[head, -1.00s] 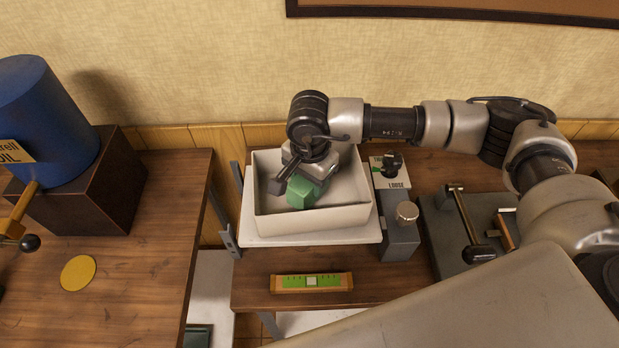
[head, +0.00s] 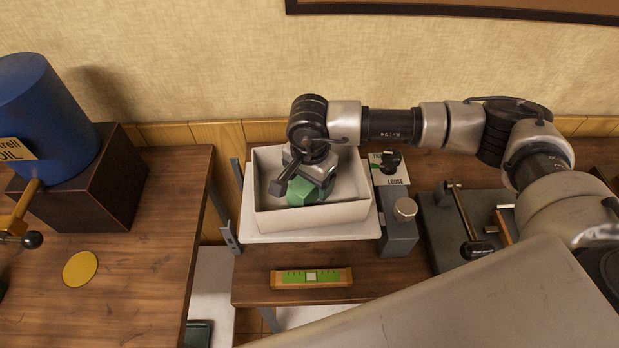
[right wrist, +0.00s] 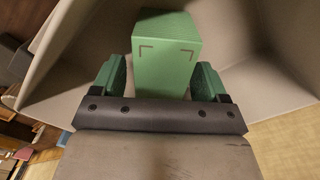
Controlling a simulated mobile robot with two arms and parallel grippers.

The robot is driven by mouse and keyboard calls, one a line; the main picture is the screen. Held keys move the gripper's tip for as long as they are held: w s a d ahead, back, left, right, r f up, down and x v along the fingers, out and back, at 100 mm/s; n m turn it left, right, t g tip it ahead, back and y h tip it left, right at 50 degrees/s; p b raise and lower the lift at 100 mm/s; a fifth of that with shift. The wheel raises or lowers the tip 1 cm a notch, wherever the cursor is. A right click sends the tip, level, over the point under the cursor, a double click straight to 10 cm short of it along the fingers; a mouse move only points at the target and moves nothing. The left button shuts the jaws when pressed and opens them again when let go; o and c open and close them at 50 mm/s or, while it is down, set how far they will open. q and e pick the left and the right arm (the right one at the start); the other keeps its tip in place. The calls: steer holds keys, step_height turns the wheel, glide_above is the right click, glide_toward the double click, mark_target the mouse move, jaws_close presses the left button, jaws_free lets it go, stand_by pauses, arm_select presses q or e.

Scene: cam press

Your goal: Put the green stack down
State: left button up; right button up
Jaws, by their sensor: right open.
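The green stack (head: 301,193) stands inside the white bin (head: 318,216), near its left front part. My right gripper (head: 300,186) is down in the bin at the stack, and hides much of it in the head view. In the right wrist view the green stack (right wrist: 166,52) is a block with dark corner marks on one face. The right gripper's green pads (right wrist: 157,82) are on both sides of it, with a gap showing beside the block, so the jaws are open. My left gripper is not in view.
The bin stands on a white platform (head: 335,234) beside a grey unit with a knob (head: 404,210). A green-and-orange gauge strip (head: 311,278) lies in front. A blue oil drum (head: 42,120) on a dark box and a yellow disc (head: 80,268) are on the left table.

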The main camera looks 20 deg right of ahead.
step_height(320, 180, up, 11)
steer(key=b, duration=0.4)
steer(key=shift+f, duration=0.15)
steer(key=shift+r, duration=0.65)
